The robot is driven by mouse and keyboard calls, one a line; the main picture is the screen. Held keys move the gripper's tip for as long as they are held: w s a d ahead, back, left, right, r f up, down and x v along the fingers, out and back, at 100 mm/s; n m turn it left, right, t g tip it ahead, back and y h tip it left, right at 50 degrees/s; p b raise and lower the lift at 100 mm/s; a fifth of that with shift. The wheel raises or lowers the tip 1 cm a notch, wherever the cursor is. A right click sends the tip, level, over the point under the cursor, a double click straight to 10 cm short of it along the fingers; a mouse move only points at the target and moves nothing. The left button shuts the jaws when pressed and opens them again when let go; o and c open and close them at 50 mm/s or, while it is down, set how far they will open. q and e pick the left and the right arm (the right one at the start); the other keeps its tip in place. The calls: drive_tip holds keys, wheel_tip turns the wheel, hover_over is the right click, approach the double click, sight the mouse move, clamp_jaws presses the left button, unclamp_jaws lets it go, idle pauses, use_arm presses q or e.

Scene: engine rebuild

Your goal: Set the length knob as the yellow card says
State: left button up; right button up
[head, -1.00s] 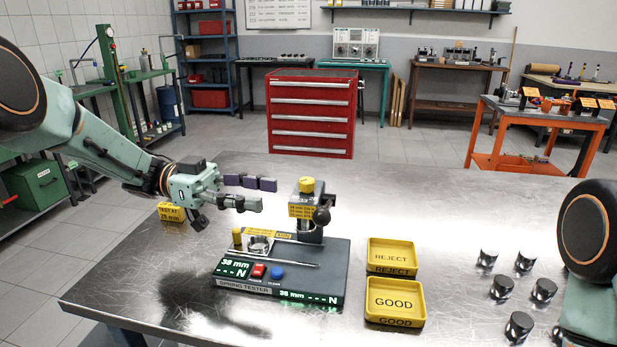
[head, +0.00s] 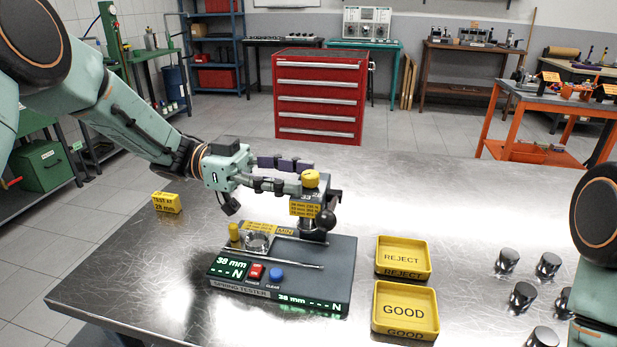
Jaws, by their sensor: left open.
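The yellow card (head: 166,203) stands at the table's left side and reads "TEST AT 28 mm". The spring tester (head: 290,270) sits mid-table, and its green displays (head: 228,267) read 38 mm with dashes before N. A round yellow knob (head: 310,178), which looks like the length knob, tops the tester's column. My left gripper (head: 303,175) is open, its fingers pointing right, with the tips at the knob. I cannot tell whether they touch it. My right gripper is out of view; only part of that arm shows at the right edge.
A short yellow post (head: 234,232) and a black ball handle (head: 325,220) are on the tester. Yellow REJECT (head: 430,262) and GOOD (head: 433,310) trays lie to its right, then several dark metal cylinders (head: 508,260). The table behind the tester is clear.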

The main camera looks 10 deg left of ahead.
sight(311, 174)
use_arm(q)
drive_tip(key=d, duration=0.1)
drive_tip(key=s+d, duration=0.1)
drive_tip(key=d, duration=0.1)
drive_tip(key=shift+d+r, duration=0.2)
drive_tip(key=shift+d, duration=0.1)
drive_tip(key=shift+w+a+f, duration=0.15)
drive_tip(key=shift+w+a, duration=0.15)
drive_tip(key=shift+w, duration=0.05)
drive_tip(key=shift+c, duration=0.3)
drive_tip(key=shift+s+d, duration=0.2)
drive_tip(key=c, duration=0.5)
clamp_jaws()
